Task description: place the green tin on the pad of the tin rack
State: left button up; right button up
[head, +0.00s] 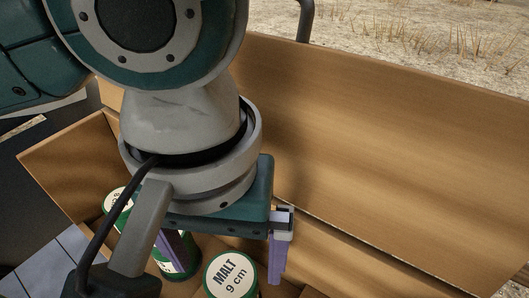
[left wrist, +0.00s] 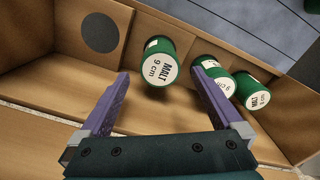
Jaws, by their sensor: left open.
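A green tin with a white lid reading "MALT 9 cm" (head: 228,277) stands in a brown box-like rack (head: 65,165). The tin also shows in the left wrist view (left wrist: 158,66), between my purple fingers. My left gripper (head: 229,266) is open above it, one finger towards each side; I cannot tell whether they touch it. Two more green tins (left wrist: 213,77) (left wrist: 254,94) stand beside it; their lids are partly hidden or turned. A dark round pad (left wrist: 100,32) lies on the rack's bare surface, left of the MALT tin in the left wrist view. My right gripper is out of view.
The tall brown board (head: 390,150) rises close behind my left gripper. Low brown walls surround the tins. Grey panelled flooring (left wrist: 255,28) lies beyond the rack, and dry grassy ground (head: 420,40) lies behind the board. The surface around the pad is clear.

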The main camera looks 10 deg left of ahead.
pick_arm(q)
notch_tip(320, 180, up, 2)
jog(key=shift+r, duration=0.1)
jog(key=s+d+m+t+h, duration=0.1)
jog(key=s+d+m+h, duration=0.2)
jog(key=d+h, duration=0.15)
jog(key=s+a+f+t+y, duration=0.1)
jog(key=s+a+y, duration=0.1)
jog(key=a, duration=0.5)
jog(key=s+a+f+t+y, duration=0.1)
jog(key=s+a+f+y, duration=0.1)
jog(key=a, duration=0.6)
jog(key=shift+s+t, duration=0.3)
jog(key=shift+s, duration=0.2)
jog(key=shift+r+p, duration=0.1)
jog(key=shift+p, duration=0.2)
